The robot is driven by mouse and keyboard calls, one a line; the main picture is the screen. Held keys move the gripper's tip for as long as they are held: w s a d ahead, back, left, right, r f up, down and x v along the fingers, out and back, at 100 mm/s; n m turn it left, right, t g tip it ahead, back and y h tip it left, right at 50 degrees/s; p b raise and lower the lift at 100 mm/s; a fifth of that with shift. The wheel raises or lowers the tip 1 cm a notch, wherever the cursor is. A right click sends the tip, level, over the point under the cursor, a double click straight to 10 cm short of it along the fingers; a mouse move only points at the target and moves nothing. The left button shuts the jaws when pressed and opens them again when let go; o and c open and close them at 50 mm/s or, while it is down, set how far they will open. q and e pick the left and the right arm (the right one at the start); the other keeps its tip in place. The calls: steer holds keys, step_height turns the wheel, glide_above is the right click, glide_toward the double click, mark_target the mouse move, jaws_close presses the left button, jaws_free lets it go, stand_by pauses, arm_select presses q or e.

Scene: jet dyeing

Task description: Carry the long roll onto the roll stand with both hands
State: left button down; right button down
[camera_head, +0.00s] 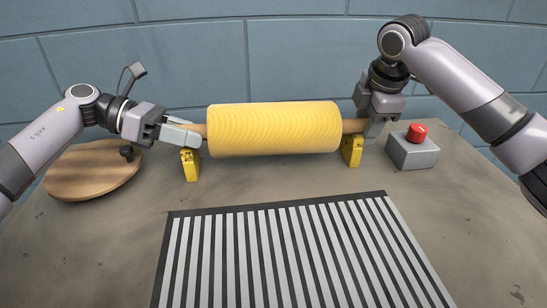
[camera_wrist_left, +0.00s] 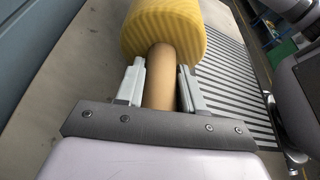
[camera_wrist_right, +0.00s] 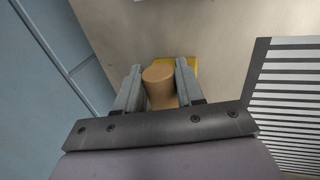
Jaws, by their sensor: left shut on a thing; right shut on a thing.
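The long roll (camera_head: 273,129) is a yellow ribbed cylinder on a tan core, lying level across the middle of the head view. The roll stand shows as two yellow supports, a left one (camera_head: 190,165) and a right one (camera_head: 352,151), under the core's ends. I cannot tell whether the core touches them. My left gripper (camera_head: 196,134) is shut on the core's left end, and the left wrist view shows the core (camera_wrist_left: 160,75) between its fingers. My right gripper (camera_head: 370,124) is shut on the right end; the right wrist view shows that core end (camera_wrist_right: 159,82) between its fingers.
A round wooden board (camera_head: 90,172) with a small dark knob lies at the left. A grey box with a red button (camera_head: 416,133) stands right of my right gripper. A black-and-white striped mat (camera_head: 300,255) covers the front middle. A blue wall is behind.

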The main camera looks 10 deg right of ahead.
arm_select(q)
steer(key=shift+s+f, duration=0.2)
steer(key=shift+f, duration=0.95)
arm_select(e)
steer(key=shift+f, duration=0.25)
arm_select(q)
steer(key=c, duration=0.7)
jaws_free()
steer(key=shift+f, duration=0.1)
arm_select(e)
steer(key=c, duration=0.7)
jaws_free()
steer(key=shift+s, duration=0.1)
arm_select(q)
steer(key=shift+a, duration=0.15)
arm_select(e)
steer(key=shift+r, duration=0.1)
steer(key=shift+w+a, duration=0.1)
steer(key=shift+w, duration=0.2)
arm_select(q)
steer(key=a+r, duration=0.5)
steer(key=a, duration=0.2)
steer(key=shift+w+r, duration=0.15)
steer(key=shift+w, duration=0.3)
arm_select(e)
steer(key=v, duration=1.1)
steer(key=shift+r, duration=0.4)
steer(key=shift+s, duration=0.1)
